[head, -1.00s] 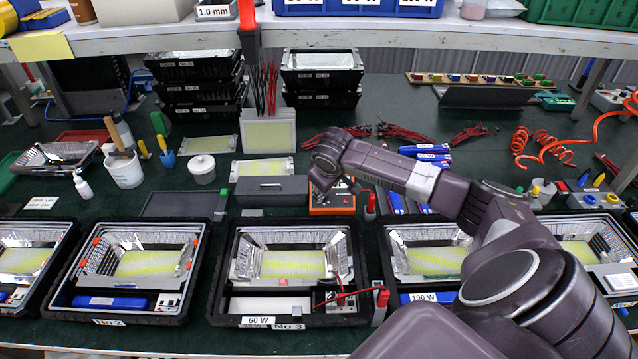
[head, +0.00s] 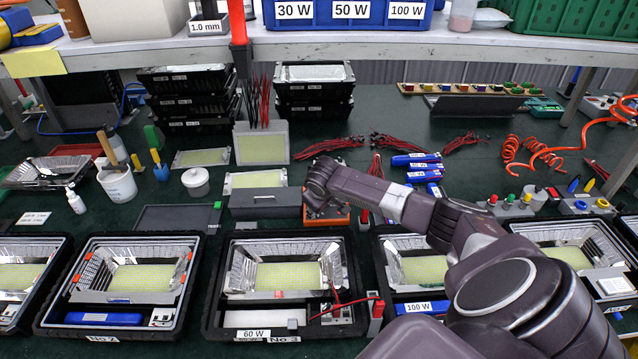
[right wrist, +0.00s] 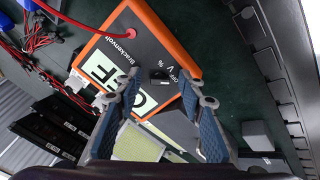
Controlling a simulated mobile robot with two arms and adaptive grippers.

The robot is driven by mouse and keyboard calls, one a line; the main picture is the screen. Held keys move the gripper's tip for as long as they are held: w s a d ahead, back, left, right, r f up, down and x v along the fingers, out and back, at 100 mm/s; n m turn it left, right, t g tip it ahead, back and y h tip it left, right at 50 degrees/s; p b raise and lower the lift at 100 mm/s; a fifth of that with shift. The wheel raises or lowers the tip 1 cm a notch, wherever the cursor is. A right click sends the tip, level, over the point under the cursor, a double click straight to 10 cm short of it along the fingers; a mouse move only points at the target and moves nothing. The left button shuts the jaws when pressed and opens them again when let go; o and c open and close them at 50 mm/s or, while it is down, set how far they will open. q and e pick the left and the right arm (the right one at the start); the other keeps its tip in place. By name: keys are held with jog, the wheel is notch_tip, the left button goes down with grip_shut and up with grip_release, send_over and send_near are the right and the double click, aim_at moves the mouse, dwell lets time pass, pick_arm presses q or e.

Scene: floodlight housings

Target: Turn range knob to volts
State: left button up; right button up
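An orange-edged meter (right wrist: 150,55) with a dark face lies on the bench, marked "V" and "%" beside a small black knob (right wrist: 160,75). A pale display panel with large letters is partly hidden by a finger. My right gripper (right wrist: 166,98) is open, with its two blue-padded fingers apart over the meter. The knob shows in the gap between the fingers, and I cannot tell if either touches it. In the head view my right gripper (head: 328,208) covers most of the orange meter (head: 342,217). My left gripper is not in view.
A red lead (right wrist: 85,22) runs to the meter. A grey box (head: 265,203) stands left of it, and blue labelled packs (head: 424,170) lie to its right. Floodlight housings (head: 284,327) line the bench front. Stacked black housings (head: 313,103) stand behind.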

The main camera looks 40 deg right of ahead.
grip_shut()
jog(key=shift+r+n+p, duration=0.15)
jog(key=shift+n+p, duration=0.8)
jog(key=shift+n, duration=0.05)
jog(key=shift+n+p, duration=0.5)
jog(key=shift+n, duration=0.3)
jog(key=shift+n+p, duration=0.5)
jog(key=shift+n, duration=0.7)
jog(key=shift+n+p, duration=0.4)
jog(key=shift+n, duration=1)
